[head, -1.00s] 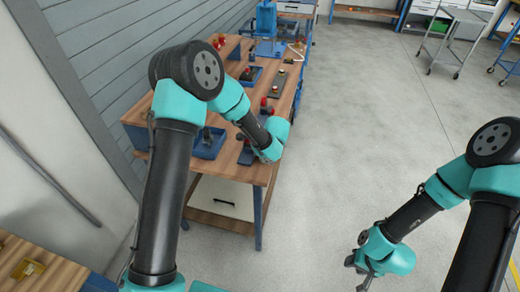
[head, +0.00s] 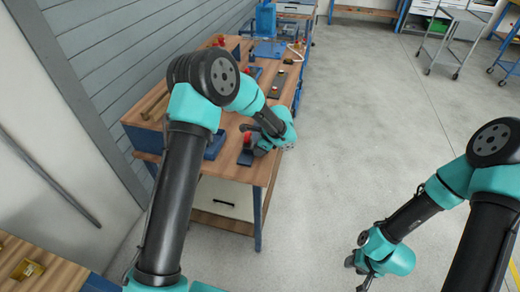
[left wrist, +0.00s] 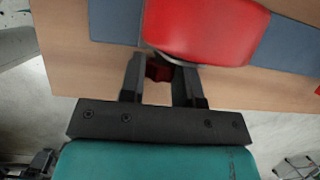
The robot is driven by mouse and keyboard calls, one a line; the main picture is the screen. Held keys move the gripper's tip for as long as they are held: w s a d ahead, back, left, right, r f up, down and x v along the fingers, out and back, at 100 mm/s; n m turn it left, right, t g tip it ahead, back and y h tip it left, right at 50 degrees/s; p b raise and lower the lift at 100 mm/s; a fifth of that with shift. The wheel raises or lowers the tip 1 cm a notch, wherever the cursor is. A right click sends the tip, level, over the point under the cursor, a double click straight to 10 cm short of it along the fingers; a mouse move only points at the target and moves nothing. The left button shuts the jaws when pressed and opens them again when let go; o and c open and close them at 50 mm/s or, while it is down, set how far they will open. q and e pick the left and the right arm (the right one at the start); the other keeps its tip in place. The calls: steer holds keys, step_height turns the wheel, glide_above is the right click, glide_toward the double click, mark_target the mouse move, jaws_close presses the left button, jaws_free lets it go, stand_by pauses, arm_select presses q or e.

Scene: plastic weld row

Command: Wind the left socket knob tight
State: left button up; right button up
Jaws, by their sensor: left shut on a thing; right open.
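My left gripper (left wrist: 157,72) is shut on a small dark red knob (left wrist: 158,69), partly hidden between its fingers in the left wrist view. A larger bright red rounded part (left wrist: 205,30) sits just beyond it, over a blue-grey base (left wrist: 285,45). In the head view my left gripper (head: 255,142) is low over the near end of the bench, beside a red part (head: 247,138). The arm hides much of that spot, and how tight the knob is cannot be told. My right gripper (head: 358,272) is open and empty over the floor.
The wooden bench (head: 215,165) runs away along the grey wall. Further along it stand a dark plate with small parts (head: 279,82) and a blue stand (head: 266,20). A blue tray (head: 215,145) is partly behind my left arm.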

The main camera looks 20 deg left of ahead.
arm_select(q)
steer(key=shift+w+g, duration=0.15)
steer(key=shift+g, duration=0.65)
steer(key=o, duration=0.6)
steer(key=shift+o, duration=0.2)
steer(key=shift+r, duration=0.15)
steer(key=v, duration=1.7)
steer(key=shift+w, duration=0.1)
